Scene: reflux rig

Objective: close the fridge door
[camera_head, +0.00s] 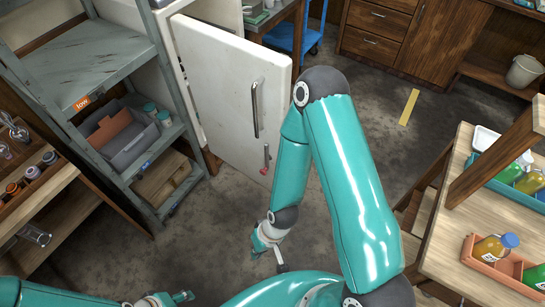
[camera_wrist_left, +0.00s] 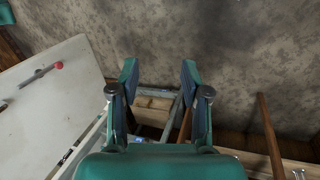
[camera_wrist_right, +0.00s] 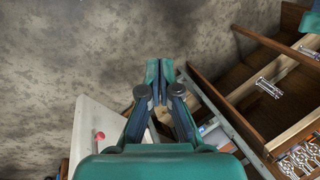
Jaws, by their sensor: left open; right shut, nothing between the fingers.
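The white fridge door (camera_head: 215,85) stands open in the head view, angled out from the white fridge body (camera_head: 222,12). Its dark bar handle (camera_head: 256,108) is near its right edge, with a small red part (camera_head: 266,158) below. My right gripper (camera_head: 280,266) is low over the floor, below the door in the picture and apart from it. In the right wrist view its fingers (camera_wrist_right: 160,75) are shut and empty, with the door (camera_wrist_right: 92,125) at lower left. My left gripper (camera_head: 183,297) is at the bottom edge; its fingers (camera_wrist_left: 160,75) are open and empty, with the door (camera_wrist_left: 50,105) to the left.
A grey shelf unit (camera_head: 85,50) with bins stands left of the fridge. A wooden bench (camera_head: 440,255) with bottles is at right. A blue cart (camera_head: 290,38) and wooden cabinets (camera_head: 440,40) are behind. Bare floor (camera_head: 225,225) lies before the door.

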